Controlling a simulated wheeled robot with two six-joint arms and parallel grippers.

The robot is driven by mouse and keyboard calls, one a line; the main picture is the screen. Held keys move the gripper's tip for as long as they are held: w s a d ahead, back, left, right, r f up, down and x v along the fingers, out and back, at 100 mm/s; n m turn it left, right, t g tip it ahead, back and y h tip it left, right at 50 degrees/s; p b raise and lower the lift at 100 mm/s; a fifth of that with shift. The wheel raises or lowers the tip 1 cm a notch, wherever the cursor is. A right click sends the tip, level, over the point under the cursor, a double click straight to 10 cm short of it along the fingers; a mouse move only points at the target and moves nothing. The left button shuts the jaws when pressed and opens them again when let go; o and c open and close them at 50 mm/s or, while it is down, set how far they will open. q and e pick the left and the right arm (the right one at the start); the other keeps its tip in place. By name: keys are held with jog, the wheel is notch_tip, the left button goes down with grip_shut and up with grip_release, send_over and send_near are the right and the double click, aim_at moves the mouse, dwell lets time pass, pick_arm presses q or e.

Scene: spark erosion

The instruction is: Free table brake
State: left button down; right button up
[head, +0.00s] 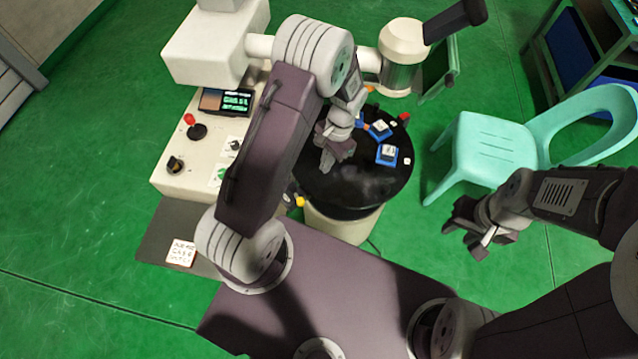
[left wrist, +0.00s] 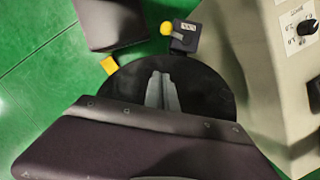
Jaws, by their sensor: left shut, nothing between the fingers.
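A yellow knob (left wrist: 166,28) sits on a small dark box with a white label (left wrist: 185,32), beside the rim of the round black table (left wrist: 215,85) in the left wrist view. I take this to be the table brake. In the head view a yellow knob (head: 299,201) shows at the left rim of the black table (head: 350,190), partly behind my left arm. My left gripper (head: 334,163) is over the table, its fingers together and empty, apart from the knob; its fingers (left wrist: 162,90) point toward the box in the left wrist view. My right gripper (head: 468,232) is open and empty, right of the table.
Blue blocks (head: 387,154) lie on the table. A cream console (head: 175,150) with a red-knobbed lever (head: 192,122) and a dial stands left. A turquoise chair (head: 490,145) is right of the table. A yellow tab (left wrist: 109,65) is at the table rim. Green floor is clear between table and chair.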

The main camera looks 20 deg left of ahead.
aim_at(297, 196)
pick_arm(q)
jog(key=shift+s+f, duration=0.1)
jog(key=shift+s, duration=0.1)
jog(key=x, duration=1)
jog(key=shift+s+f, duration=0.1)
jog(key=shift+f, duration=0.1)
jog(key=s, duration=0.1)
jog(key=s+a+p, duration=0.1)
jog(key=s, duration=0.1)
jog(key=shift+s+a+r, duration=0.2)
jog(key=shift+a, duration=0.2)
